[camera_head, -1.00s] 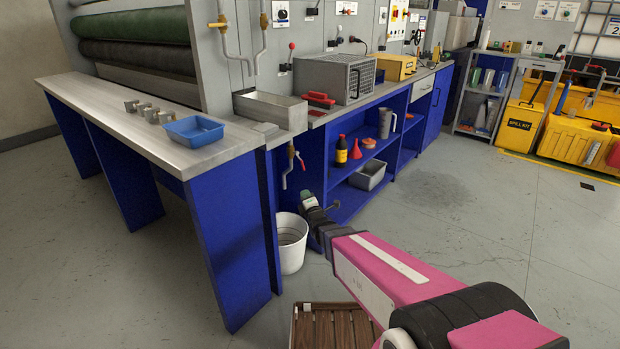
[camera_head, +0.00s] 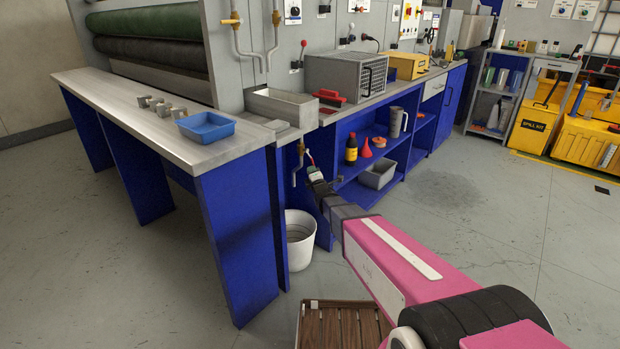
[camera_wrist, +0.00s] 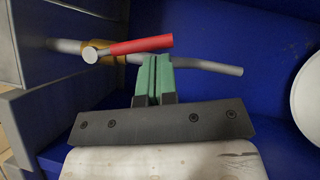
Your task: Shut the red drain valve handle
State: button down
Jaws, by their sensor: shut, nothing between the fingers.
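The red drain valve handle (camera_head: 310,158) is on a brass valve on the grey drain pipe (camera_head: 294,176), under the bench. It slants down and right from its pivot. In the wrist view, the red handle (camera_wrist: 142,45) runs from a round grey hub to the right, roughly along the pipe (camera_wrist: 215,67). My gripper (camera_head: 314,171) is beside the handle's lower end. In the wrist view its green fingers (camera_wrist: 153,72) are shut together and empty, their tips close to the handle's free end. I cannot tell whether they touch it.
A white bucket (camera_head: 300,242) stands on the floor below the pipe; its rim shows in the wrist view (camera_wrist: 307,95). The blue bench leg (camera_head: 235,240) is left of the pipe. A shelf to the right holds a dark bottle (camera_head: 351,149) and a grey bin (camera_head: 378,175).

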jog(key=shift+w+d, duration=0.15)
jog(key=shift+w, duration=0.1)
dwell(0.3)
jog(key=shift+w+d+n, duration=0.1)
jog(key=shift+d+n, duration=0.05)
jog(key=shift+n, duration=0.25)
jog(key=w+d+r+n+g+y, duration=0.1)
jog(key=w+d+r+n+y, duration=0.1)
jog(key=n+y, duration=0.3)
jog(key=w+d+r+n+g+y, duration=0.1)
jog(key=w+r+n+y, duration=0.3)
jog(key=n, duration=0.9)
jog(key=shift+d+n+y, duration=0.3)
jog(key=shift+d+y, duration=0.55)
jog(key=shift+y, duration=0.45)
jog(key=shift+w, duration=0.1)
jog(key=shift+f, duration=0.1)
